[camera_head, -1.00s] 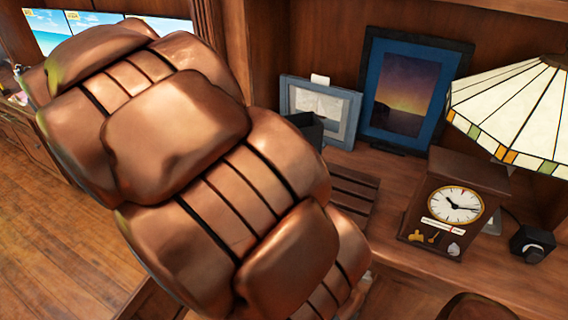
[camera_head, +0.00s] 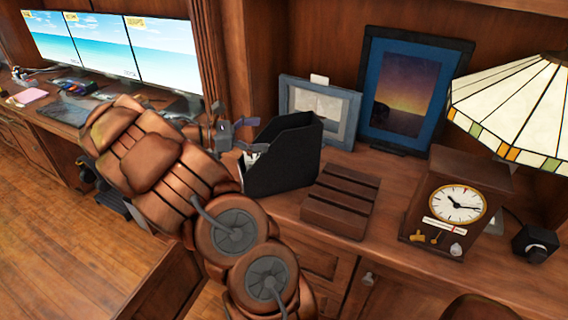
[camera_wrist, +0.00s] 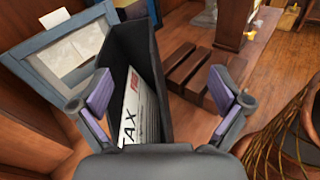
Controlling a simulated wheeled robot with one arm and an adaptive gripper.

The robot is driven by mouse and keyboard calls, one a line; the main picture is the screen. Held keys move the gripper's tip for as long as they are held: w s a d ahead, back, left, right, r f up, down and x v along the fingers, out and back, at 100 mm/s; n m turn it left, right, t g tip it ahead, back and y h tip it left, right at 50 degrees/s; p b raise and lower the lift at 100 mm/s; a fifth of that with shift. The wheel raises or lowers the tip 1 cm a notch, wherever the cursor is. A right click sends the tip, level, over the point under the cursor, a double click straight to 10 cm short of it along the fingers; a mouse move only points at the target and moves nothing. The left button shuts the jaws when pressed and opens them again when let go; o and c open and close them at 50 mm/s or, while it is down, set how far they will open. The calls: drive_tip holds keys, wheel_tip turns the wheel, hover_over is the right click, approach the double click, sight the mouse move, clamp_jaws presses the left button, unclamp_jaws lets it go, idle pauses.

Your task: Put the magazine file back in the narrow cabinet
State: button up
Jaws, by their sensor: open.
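The black magazine file (camera_head: 290,155) stands upright on the wooden desk, in front of the framed pictures. In the wrist view the file (camera_wrist: 132,50) holds white papers (camera_wrist: 140,110), one marked "TAX". My gripper (camera_head: 250,138) is at the left side of the file in the head view. In the wrist view my open gripper (camera_wrist: 160,92) has one purple-padded finger on each side of the file, with a gap at the right finger. I cannot tell whether the left finger touches. Wooden cabinet fronts (camera_head: 318,262) show below the desk; I cannot tell which is the narrow cabinet.
A slatted brown rack (camera_head: 340,200) stands right of the file, then a clock (camera_head: 457,205) and a stained-glass lamp (camera_head: 520,105). Framed pictures (camera_head: 413,90) lean behind. Monitors (camera_head: 105,45) stand at the left. A wooden panel (camera_head: 165,285) juts out at the lower left.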

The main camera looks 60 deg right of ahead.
sight(284, 124)
drive_tip(key=w+d+f+n+h, duration=0.1)
drive_tip(key=w+d+f+n, duration=0.1)
drive_tip(key=w+d, duration=0.15)
drive_tip(key=shift+h, duration=0.3)
drive_tip(key=shift+r+p+x, duration=0.15)
drive_tip(key=shift+p+x, duration=0.3)
drive_tip(key=shift+x, duration=1.6)
drive_tip(key=shift+r+p+x, duration=0.15)
drive_tip(key=shift+p+x, duration=0.25)
drive_tip(key=shift+x, duration=1.7)
drive_tip(key=shift+a, duration=0.1)
drive_tip(key=c, duration=1.5)
drive_tip(key=shift+c, duration=0.4)
